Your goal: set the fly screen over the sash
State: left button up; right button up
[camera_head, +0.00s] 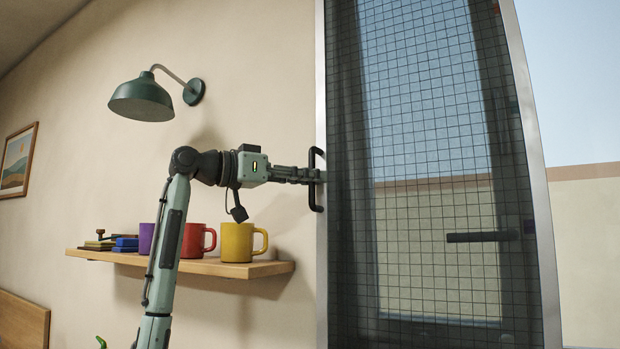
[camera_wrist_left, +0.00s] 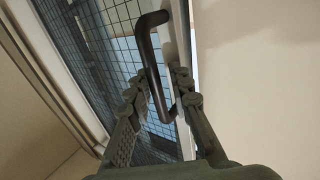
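The fly screen (camera_head: 410,205) is a dark grid mesh in a pale frame, upright on the right of the head view. It also shows in the left wrist view (camera_wrist_left: 108,55). A black bar handle (camera_head: 314,196) is on its left frame edge. Through the mesh I see the dark-framed sash (camera_head: 500,130) with a dark lever handle (camera_head: 480,237). My left gripper (camera_head: 312,174) is at the bar handle. In the left wrist view, the bar (camera_wrist_left: 154,78) passes between its parted fingers, close to the left one, with a gap at the right one. My right gripper is not in view.
A wooden shelf (camera_head: 272,267) on the left wall holds a yellow mug (camera_head: 236,243), a red mug (camera_head: 193,241), a purple mug (camera_head: 146,238) and small items. A green wall lamp (camera_head: 142,98) hangs above. A picture (camera_head: 17,161) is at far left.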

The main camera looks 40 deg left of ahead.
pick_arm(q)
jog(key=v, duration=1.2)
jog(key=shift+d, duration=0.1)
dwell(0.4)
